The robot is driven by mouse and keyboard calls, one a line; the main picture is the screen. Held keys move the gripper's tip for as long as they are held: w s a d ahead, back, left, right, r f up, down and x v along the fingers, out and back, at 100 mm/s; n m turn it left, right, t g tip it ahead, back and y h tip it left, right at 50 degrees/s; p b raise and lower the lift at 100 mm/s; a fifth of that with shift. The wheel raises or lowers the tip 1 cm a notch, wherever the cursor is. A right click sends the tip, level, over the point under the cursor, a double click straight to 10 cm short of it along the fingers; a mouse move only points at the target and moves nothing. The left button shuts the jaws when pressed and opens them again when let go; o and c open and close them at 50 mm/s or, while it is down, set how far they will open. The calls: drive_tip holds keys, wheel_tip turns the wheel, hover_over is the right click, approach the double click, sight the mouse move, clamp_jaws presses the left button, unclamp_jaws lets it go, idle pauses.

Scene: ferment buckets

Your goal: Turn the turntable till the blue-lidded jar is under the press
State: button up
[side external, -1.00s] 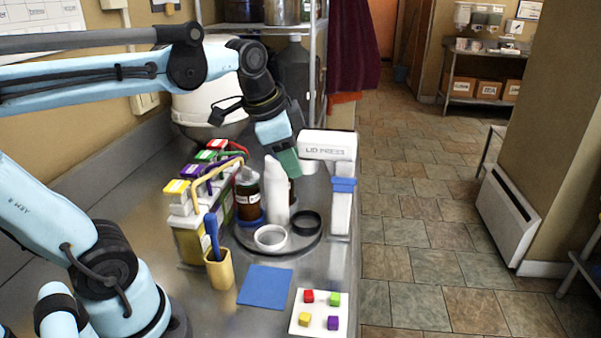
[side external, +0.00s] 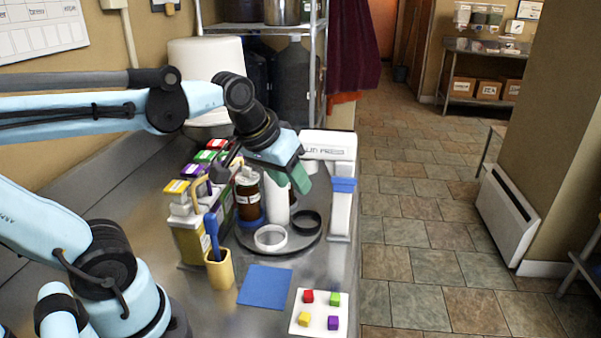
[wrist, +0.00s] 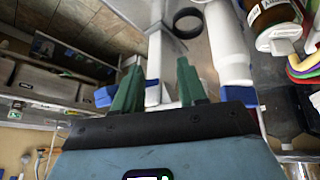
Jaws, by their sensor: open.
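The dark round turntable (side external: 285,249) sits on the steel counter. On it are a white ring (side external: 270,237), a black ring (side external: 306,222), a white bottle (side external: 276,205) and a brown jar (side external: 247,200) with a pale top and blue at its base. I cannot make out a blue lid on any jar. The white press (side external: 341,212) with a blue band stands at the turntable's right edge. My gripper (side external: 297,175) is open above the turntable, in front of the press head, hiding the bottle's top. In the wrist view its green fingers (wrist: 160,88) are apart, with nothing clearly between them.
A yellow cup (side external: 219,270) holds a blue-handled tool. A blue mat (side external: 265,286) and a white board (side external: 318,319) with coloured cubes lie in front. The counter's right edge is near the press.

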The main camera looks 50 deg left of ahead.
drive_tip(key=w+a+r+n+g, duration=0.4)
drive_tip(key=a+r+n+g, duration=0.2)
drive_tip(key=a+r+n, duration=0.65)
drive_tip(key=shift+w+d+f+n, duration=0.1)
drive_tip(key=shift+d+f+n, duration=0.2)
drive_tip(key=shift+f, duration=1.55)
drive_tip(key=shift+d+f+n, duration=0.1)
drive_tip(key=shift+f+n, duration=0.3)
drive_tip(key=shift+f, duration=1.5)
drive_tip(key=shift+w+d+f+n, duration=0.15)
drive_tip(key=shift+f+n, duration=0.2)
drive_tip(key=shift+f, duration=1.5)
drive_tip(key=shift+s, duration=0.1)
clamp_jaws()
